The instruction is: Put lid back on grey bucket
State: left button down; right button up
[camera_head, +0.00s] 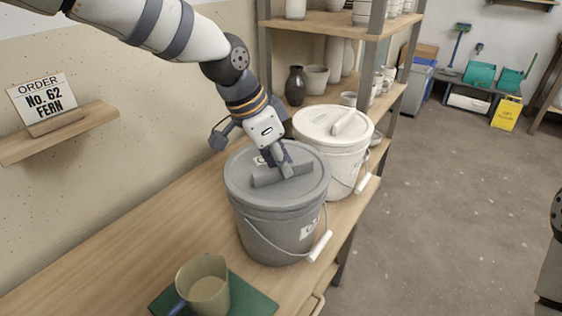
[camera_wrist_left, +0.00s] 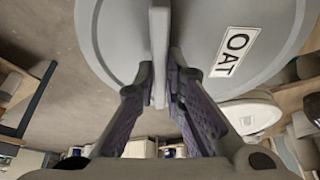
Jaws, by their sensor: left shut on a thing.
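The grey bucket (camera_head: 275,232) stands on the wooden table, with a wire bail and white grip at its right side. Its grey lid (camera_head: 243,183) covers the bucket's top; I cannot tell whether it is fully seated. My left gripper (camera_head: 286,172) comes from above and is shut on the lid's raised bar handle (camera_head: 264,180). My right gripper is not in view.
A white bucket (camera_head: 343,172) with its white lid (camera_head: 316,124) stands close behind. A tan pitcher (camera_head: 203,285) sits on a green mat (camera_head: 250,304) in front. A wall shelf (camera_head: 60,133) holds an order card (camera_head: 43,100). Shelving with pots (camera_head: 296,86) stands behind.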

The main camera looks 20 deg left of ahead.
pick_arm(q)
jog(key=shift+f, duration=0.1)
dwell(0.3)
jog(key=c, duration=1.1)
grip_release()
jog(key=shift+r, duration=3.5)
grip_shut()
